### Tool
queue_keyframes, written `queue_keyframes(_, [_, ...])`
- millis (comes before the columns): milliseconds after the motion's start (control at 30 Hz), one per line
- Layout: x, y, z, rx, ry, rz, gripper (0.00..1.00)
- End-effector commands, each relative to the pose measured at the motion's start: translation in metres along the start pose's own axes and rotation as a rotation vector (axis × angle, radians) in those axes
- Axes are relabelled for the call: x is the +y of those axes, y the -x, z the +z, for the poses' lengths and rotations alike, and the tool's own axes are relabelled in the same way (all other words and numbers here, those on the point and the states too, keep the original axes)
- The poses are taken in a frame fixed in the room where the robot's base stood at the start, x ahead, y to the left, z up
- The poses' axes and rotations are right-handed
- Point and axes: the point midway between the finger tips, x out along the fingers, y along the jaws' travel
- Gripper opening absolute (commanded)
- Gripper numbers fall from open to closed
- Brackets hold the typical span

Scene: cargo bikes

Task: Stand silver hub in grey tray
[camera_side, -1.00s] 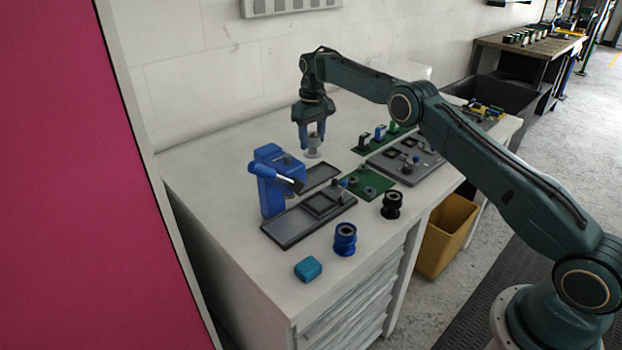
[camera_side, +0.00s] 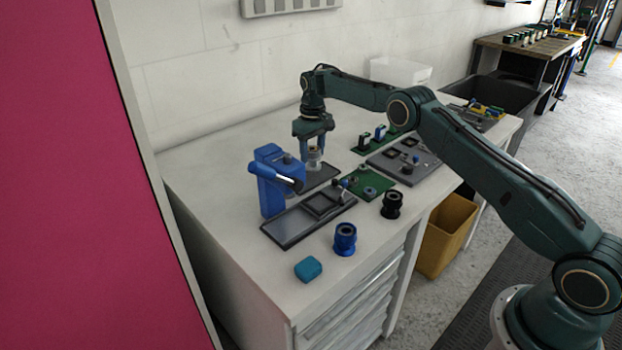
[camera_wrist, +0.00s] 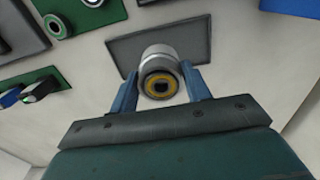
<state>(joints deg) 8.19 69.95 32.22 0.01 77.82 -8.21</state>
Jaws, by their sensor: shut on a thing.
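My gripper (camera_side: 315,160) is shut on the silver hub (camera_wrist: 160,74), whose round end with a yellow ring and dark square centre faces the wrist camera. In the side view the silver hub (camera_side: 314,165) hangs upright between the blue fingers. The grey tray (camera_side: 323,178) is a flat dark rectangle on the bench, just below the hub. In the wrist view the grey tray (camera_wrist: 190,38) lies behind the hub. Whether the hub touches the tray cannot be told.
A blue press-like fixture (camera_side: 270,180) stands close to the left of the tray. A green board (camera_side: 370,182) and a grey board (camera_side: 405,160) lie to the right. Blue (camera_side: 345,238) and black (camera_side: 392,205) hubs and a teal block (camera_side: 308,268) stand in front.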

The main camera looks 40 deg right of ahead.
Motion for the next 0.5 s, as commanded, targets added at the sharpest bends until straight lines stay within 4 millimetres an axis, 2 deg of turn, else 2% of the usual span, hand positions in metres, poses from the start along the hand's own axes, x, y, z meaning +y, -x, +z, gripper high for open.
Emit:
queue_keyframes(300, [0.0, -0.032, 0.0, -0.001, 0.0, 0.0, 0.26])
queue_keyframes(500, [0.0, -0.035, 0.0, 0.002, 0.0, 0.0, 0.26])
